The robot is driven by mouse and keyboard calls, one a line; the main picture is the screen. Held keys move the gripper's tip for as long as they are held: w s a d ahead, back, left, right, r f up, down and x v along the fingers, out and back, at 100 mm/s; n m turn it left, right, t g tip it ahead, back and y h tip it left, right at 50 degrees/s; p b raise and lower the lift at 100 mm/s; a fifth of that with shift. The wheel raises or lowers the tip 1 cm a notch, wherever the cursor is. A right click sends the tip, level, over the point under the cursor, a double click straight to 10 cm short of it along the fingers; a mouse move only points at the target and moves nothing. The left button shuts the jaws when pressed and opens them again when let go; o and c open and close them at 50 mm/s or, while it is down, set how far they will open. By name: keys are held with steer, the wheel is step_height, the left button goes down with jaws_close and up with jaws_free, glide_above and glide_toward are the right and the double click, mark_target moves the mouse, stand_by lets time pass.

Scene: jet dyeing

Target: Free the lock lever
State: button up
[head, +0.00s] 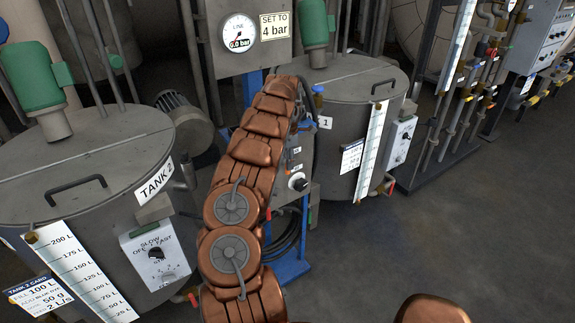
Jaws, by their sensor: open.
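I cannot make out the lock lever in the head view; my arm covers part of the control box behind it. My copper arm rises from the bottom centre toward the panel between the two tanks. My gripper does not show, so its jaws and anything near them are hidden. A grey control box (297,182) with a round knob shows just right of my arm, on a blue stand (290,269). Above it, a gauge (238,33) reads 0.0 bar beside a "SET TO 4 bar" sign (274,26).
Tank 2 (85,160) stands close on the left, with a switch box (156,255) and a level scale (85,275). Tank 1 (345,90) stands behind, right of my arm. Pipes and valves (460,90) line the right back. The floor (460,240) at right is clear.

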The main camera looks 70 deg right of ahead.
step_height(320, 180, up, 10)
steer(key=shift+s+f, duration=0.1)
stand_by(0.9)
